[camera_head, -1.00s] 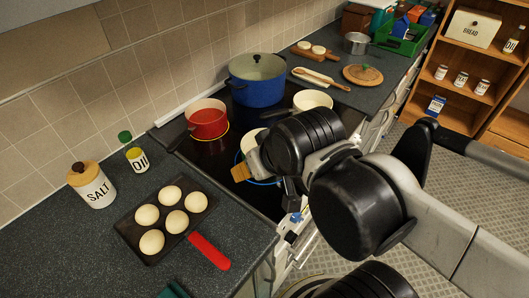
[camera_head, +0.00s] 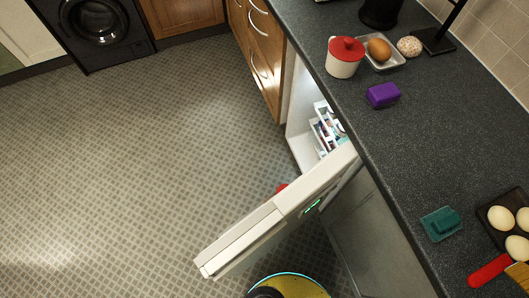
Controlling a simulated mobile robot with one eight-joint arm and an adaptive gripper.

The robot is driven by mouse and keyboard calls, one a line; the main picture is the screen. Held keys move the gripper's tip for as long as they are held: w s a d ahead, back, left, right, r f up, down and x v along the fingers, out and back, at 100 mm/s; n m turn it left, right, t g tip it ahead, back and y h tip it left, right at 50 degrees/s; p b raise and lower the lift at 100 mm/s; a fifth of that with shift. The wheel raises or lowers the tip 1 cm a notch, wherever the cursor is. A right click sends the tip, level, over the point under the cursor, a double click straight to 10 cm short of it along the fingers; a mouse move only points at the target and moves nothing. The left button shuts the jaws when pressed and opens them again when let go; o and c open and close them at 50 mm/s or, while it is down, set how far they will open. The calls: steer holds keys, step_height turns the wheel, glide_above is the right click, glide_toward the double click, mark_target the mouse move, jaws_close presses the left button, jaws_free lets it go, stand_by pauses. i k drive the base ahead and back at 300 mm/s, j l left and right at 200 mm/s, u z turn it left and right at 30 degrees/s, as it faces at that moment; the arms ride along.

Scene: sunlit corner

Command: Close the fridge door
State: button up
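The white fridge door (camera_head: 275,218) stands wide open in the middle of the head view. It swings out from under the dark counter toward the lower left, over the floor. The fridge interior (camera_head: 303,140) shows beyond it, with white racks (camera_head: 328,128) holding small items. A small green display shows on the door near its hinge end.
The patterned floor (camera_head: 150,130) left of the door is clear. Wooden drawers (camera_head: 262,50) stand beyond the fridge. The counter (camera_head: 400,150) holds a red-lidded pot (camera_head: 344,58), a purple block (camera_head: 383,95) and a bun tray. A rounded yellow-black thing (camera_head: 295,287) is at the bottom.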

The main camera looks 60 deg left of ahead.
mark_target(242, 246)
steer(key=k+u, duration=0.15)
steer(key=u, duration=0.3)
steer(key=k+u, duration=0.1)
steer(key=u, duration=0.35)
steer(key=k+u, duration=0.15)
steer(key=u, duration=0.25)
steer(key=k+j+u, duration=0.1)
steer(key=u, duration=0.35)
steer(key=k+j+z, duration=0.2)
steer(key=k+j, duration=0.75)
